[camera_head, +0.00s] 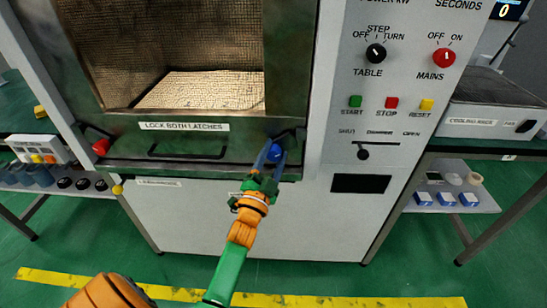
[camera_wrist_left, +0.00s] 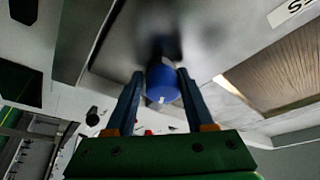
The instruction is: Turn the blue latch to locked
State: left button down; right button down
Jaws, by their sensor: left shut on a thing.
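The blue latch (camera_head: 274,152) sits at the right end of the microwave door's lower edge, with a dark part beside it. In the left wrist view its round blue knob (camera_wrist_left: 162,84) with a small white mark lies between the two fingers. My left gripper (camera_head: 268,158) is at the latch, and in the left wrist view its fingers (camera_wrist_left: 158,88) are shut on the blue knob. The red latch (camera_head: 101,147) is at the left end of the same edge. The label "LOCK BOTH LATCHES" (camera_head: 184,126) is above the door handle (camera_head: 188,152). My right gripper is not in view.
The control panel (camera_head: 378,120) with knobs and buttons is right of the door. A cooling rack (camera_head: 480,122) stands on a bench at the right. A left bench (camera_head: 30,155) holds small items. The floor in front is green with a yellow line (camera_head: 340,301).

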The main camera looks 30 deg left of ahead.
aim_at(274, 157)
pick_arm(q)
jog(key=shift+r, duration=0.45)
jog(key=shift+c, duration=1.8)
grip_release()
jog(key=shift+w, duration=0.1)
jog(key=shift+d+f, duration=0.1)
jog(key=shift+d, duration=0.05)
jog(key=shift+s+f, duration=0.25)
jog(key=shift+s, duration=0.05)
jog(key=v, duration=0.6)
jog(key=shift+s+d+b, duration=0.15)
jog(key=shift+s+b, duration=0.1)
jog(key=shift+b, duration=0.1)
